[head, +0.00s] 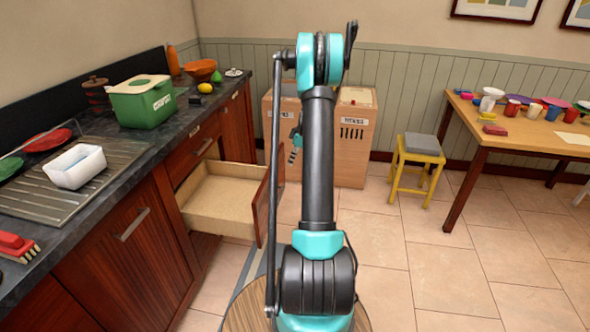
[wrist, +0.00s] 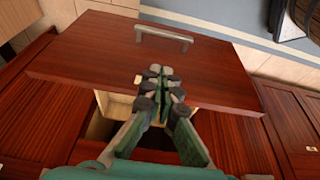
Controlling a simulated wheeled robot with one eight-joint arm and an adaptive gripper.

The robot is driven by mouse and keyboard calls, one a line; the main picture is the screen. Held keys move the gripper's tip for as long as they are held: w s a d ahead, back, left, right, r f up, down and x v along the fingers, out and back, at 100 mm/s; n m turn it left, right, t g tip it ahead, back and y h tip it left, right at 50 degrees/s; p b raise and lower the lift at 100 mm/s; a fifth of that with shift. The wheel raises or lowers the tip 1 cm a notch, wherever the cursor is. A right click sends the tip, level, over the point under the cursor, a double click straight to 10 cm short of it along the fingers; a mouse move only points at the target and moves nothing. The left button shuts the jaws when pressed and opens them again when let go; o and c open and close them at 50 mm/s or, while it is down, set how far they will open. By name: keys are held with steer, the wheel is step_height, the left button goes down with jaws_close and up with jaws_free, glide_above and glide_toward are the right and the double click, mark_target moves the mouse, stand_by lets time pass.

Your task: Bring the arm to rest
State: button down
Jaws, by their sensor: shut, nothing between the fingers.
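My arm stands upright in the middle of the head view, and its lower forearm and part of my gripper (head: 293,152) show behind it, near the open drawer. In the wrist view my gripper (wrist: 162,78) is shut and empty, its fingers together in front of the wooden drawer front (wrist: 150,55). The drawer (head: 222,197) is pulled out from the left counter and looks empty in the head view. Its dark red front with a metal handle (wrist: 163,36) shows in the wrist view. I cannot tell whether the fingers touch the front.
The counter (head: 160,135) along the left holds a green box (head: 140,103), a white tub (head: 75,167) and dishes. Wooden bins (head: 355,140) stand behind my arm. A yellow stool (head: 418,170) and a table (head: 540,135) stand at right. The tiled floor between is clear.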

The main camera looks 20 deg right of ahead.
steer(key=shift+s+d+r, duration=0.1)
steer(key=shift+r, duration=0.35)
